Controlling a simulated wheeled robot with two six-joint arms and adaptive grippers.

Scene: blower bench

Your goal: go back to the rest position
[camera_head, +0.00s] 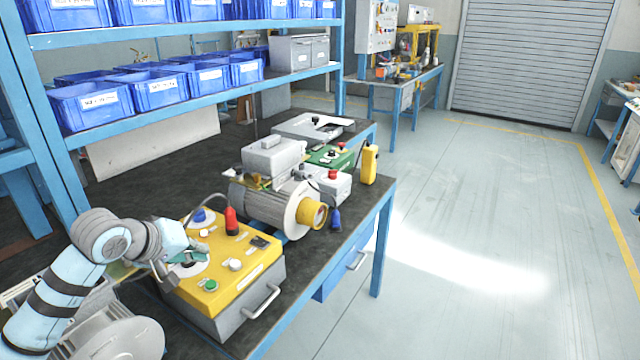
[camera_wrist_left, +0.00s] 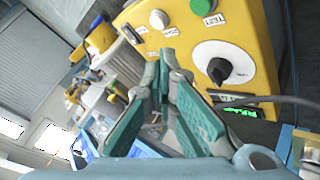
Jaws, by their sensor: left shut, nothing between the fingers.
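My left gripper (camera_head: 190,252) is shut and empty. In the head view it hangs over the near left part of the yellow-topped control box (camera_head: 222,270). In the left wrist view the gripper's green fingers (camera_wrist_left: 165,62) meet at their tips in front of the yellow panel (camera_wrist_left: 180,30). That panel shows a black knob on a white disc (camera_wrist_left: 222,64), a green button (camera_wrist_left: 203,5) and white buttons. Whether the fingertips touch the panel I cannot tell. My right gripper is in neither view.
A motor blower (camera_head: 280,200) stands behind the box, with a red-buttoned grey box (camera_head: 330,185) and a yellow handheld unit (camera_head: 369,165) beyond. Blue bins (camera_head: 90,105) fill the shelf (camera_head: 200,84) above the bench. The floor (camera_head: 480,230) at right is clear.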

